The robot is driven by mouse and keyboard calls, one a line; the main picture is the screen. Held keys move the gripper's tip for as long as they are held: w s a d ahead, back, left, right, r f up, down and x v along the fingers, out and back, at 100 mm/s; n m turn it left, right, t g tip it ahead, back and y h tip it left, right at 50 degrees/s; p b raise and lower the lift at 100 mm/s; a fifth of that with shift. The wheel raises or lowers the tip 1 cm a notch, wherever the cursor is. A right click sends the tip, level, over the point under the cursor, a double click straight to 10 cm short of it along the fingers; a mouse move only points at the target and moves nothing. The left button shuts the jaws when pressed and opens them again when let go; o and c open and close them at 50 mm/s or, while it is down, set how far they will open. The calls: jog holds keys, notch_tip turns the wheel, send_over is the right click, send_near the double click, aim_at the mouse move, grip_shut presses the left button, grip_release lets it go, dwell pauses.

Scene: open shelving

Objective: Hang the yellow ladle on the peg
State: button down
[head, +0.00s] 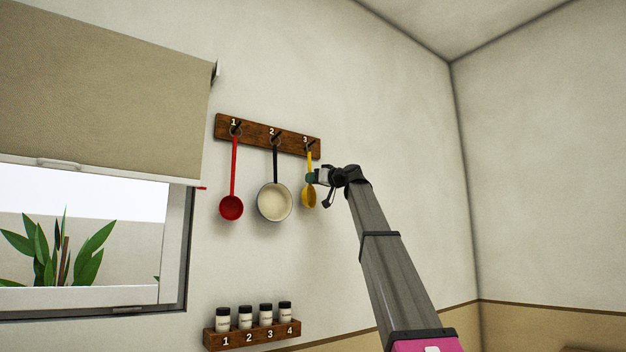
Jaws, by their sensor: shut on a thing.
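The yellow ladle (309,196) is upright, bowl down, in front of the wall below the number 3 on the wooden peg rack (258,132). Its handle top is at the height of peg 3 (309,144). I cannot tell whether its end is around the peg or only in front of it. My gripper (316,178) comes from the right and is shut on the ladle's handle just above the bowl. The fingertips hide part of the handle.
A red ladle (232,207) hangs on peg 1 and a dark-handled pan (274,201) on peg 2, close left of the yellow ladle. A lower shelf (250,336) holds several jars. A window with a blind (100,90) is at left. The wall right of the rack is clear.

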dwell(0.3)
jog(key=c, duration=1)
grip_release()
jog(key=shift+c, duration=0.2)
jog(key=v, duration=1.1)
